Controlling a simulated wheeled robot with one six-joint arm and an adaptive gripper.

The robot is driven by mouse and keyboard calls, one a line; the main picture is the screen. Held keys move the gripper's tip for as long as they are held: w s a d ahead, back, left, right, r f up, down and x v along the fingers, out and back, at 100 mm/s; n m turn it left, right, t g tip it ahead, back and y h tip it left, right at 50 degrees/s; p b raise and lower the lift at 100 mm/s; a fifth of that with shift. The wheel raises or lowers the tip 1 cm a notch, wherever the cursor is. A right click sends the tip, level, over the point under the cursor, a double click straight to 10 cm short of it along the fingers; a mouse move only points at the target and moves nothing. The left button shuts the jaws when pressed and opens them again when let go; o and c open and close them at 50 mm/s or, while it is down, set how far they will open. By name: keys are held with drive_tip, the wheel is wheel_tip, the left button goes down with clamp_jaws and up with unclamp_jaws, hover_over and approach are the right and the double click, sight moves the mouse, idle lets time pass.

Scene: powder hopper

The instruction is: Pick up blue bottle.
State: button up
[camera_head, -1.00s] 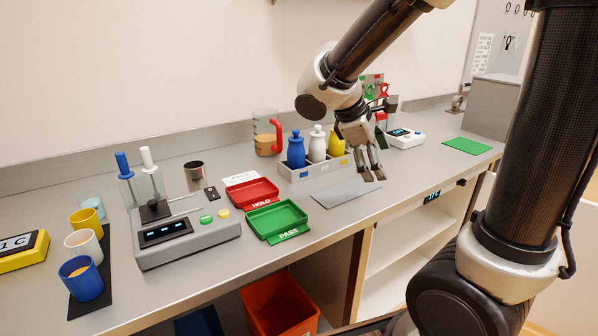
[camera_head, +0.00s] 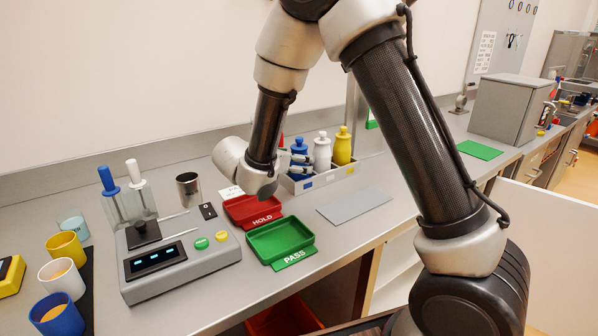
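The blue bottle (camera_head: 299,145) stands upright at the left end of the grey bottle rack (camera_head: 325,180). Its top shows and its lower body is partly covered by my gripper (camera_head: 302,161). My gripper comes in level from the left, with its fingers at the bottle's body. My wrist hides part of it, so I cannot tell whether the fingers touch or close on the bottle. A white bottle (camera_head: 322,152) and a yellow bottle (camera_head: 343,147) stand to its right in the same rack.
The red HOLD tray (camera_head: 240,217) and green PASS tray (camera_head: 281,241) lie in front of the rack, below my wrist. A grey mat (camera_head: 355,205) lies front right. A grey scale (camera_head: 180,268), a metal cup (camera_head: 188,188) and coloured cups (camera_head: 66,250) stand left.

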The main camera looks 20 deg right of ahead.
drive_tip(key=x, duration=0.2)
drive_tip(key=shift+w+d+f, duration=0.15)
drive_tip(key=shift+d, duration=0.05)
drive_tip(key=c, duration=1.3)
drive_tip(key=shift+o, duration=0.2)
drive_tip(key=shift+r, duration=7.55)
